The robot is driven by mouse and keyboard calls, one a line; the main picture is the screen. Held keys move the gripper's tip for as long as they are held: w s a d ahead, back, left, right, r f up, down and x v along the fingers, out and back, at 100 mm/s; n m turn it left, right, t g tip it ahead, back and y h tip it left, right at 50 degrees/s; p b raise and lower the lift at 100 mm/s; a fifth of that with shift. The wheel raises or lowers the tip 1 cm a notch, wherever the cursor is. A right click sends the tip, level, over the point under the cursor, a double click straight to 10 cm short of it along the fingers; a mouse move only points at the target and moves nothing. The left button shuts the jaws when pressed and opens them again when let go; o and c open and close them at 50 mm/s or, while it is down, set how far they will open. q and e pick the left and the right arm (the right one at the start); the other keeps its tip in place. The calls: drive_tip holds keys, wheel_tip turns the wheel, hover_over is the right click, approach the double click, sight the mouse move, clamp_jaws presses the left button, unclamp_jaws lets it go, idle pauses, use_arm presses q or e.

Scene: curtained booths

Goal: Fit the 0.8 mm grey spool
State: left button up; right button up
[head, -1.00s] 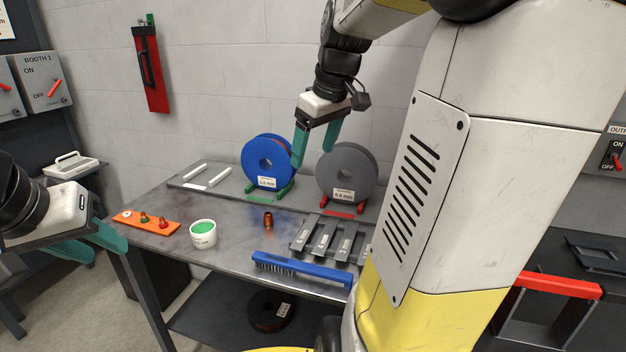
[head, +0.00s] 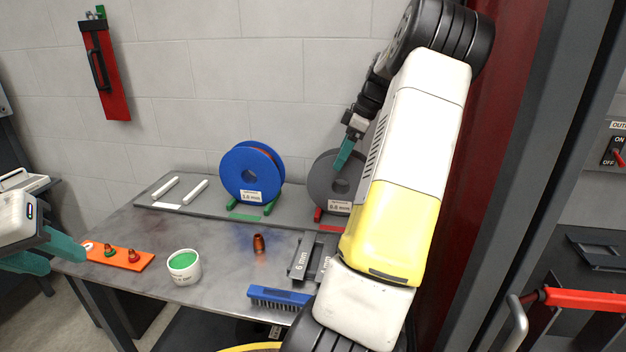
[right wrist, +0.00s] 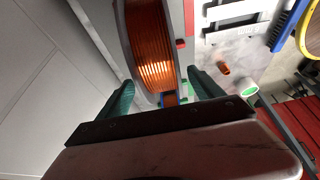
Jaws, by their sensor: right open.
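The grey spool (head: 325,182), labelled 0.8 mm, stands upright on a red stand (head: 319,215) at the back of the bench. My right arm hides its right part. My right gripper (head: 343,152) is at the spool's upper rim in the head view; only part of it shows. In the right wrist view the open fingers (right wrist: 160,78) lie on either side of the spool's width, with copper-coloured winding (right wrist: 152,40) between its flanges. I cannot tell whether they touch it. My left gripper (head: 45,255) is open and empty at the left edge, left of the bench.
A blue spool (head: 236,172), labelled 1.0 mm, stands on a green stand left of the grey one. The bench also holds a white tub (head: 184,267), an orange nozzle strip (head: 128,258), a copper-coloured nozzle (head: 259,243), grey slotted plates (head: 304,257) and a blue brush (head: 280,297).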

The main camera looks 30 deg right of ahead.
drive_tip(key=shift+x, duration=1.35)
clamp_jaws()
drive_tip(key=shift+r, duration=0.15)
